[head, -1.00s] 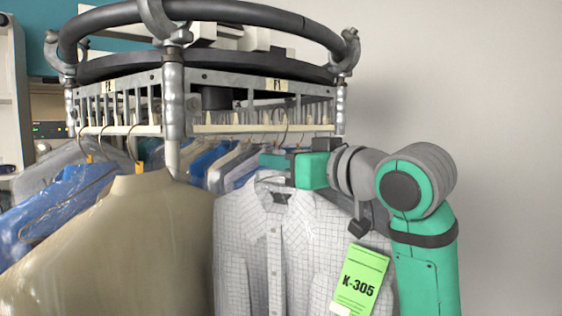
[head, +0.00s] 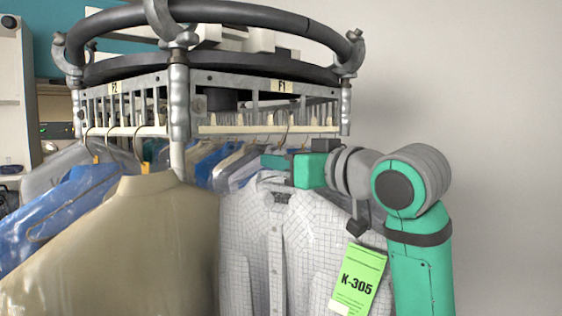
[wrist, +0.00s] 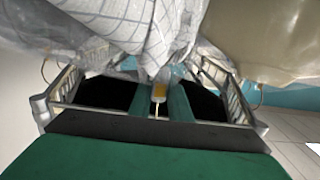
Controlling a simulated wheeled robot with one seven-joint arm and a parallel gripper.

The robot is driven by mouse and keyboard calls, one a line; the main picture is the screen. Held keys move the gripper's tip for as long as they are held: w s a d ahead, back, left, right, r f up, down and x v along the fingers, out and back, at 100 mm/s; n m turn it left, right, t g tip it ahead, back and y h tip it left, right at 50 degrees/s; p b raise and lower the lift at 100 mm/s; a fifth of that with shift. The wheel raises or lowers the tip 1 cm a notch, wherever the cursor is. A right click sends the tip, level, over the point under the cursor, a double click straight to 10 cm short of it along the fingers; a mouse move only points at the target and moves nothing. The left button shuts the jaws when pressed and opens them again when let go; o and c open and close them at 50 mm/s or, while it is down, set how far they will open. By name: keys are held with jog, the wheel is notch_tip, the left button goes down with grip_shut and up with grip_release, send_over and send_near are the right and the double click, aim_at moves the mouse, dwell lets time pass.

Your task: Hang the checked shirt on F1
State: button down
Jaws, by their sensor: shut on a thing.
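The checked shirt (head: 255,240) is white with thin dark lines, a buttoned front and a green K-305 tag (head: 358,280). It hangs upright below the rack section labelled F1 (head: 282,86), whose pale bar (head: 225,129) runs just above. My gripper (head: 276,162) is at the shirt's collar, just under the bar. The wrist view shows its two green fingers (wrist: 162,100) close around a thin piece with a yellow part, at the hanger's neck. The shirt (wrist: 130,25) also shows there. A hook rises near the bar, but I cannot tell whether it rests on it.
A beige garment (head: 135,240) hangs close at the left of the shirt, with blue and grey bagged clothes (head: 60,205) beyond. Several garments (head: 220,165) hang behind. A round dark rail (head: 230,12) and metal posts frame the rack. The right side is clear wall.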

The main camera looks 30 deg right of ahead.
jog(key=shift+w+f, duration=0.1)
jog(key=shift+f, duration=0.1)
jog(key=shift+f, duration=0.1)
jog(key=shift+a+f, duration=0.1)
jog(key=shift+s+d+f, duration=0.2)
jog(key=shift+f, duration=0.25)
jog(key=shift+a+f, duration=0.1)
jog(key=shift+f, duration=0.4)
dwell(0.3)
jog(key=c, duration=1.6)
grip_release()
jog(key=shift+w, duration=0.1)
jog(key=shift+o, duration=0.2)
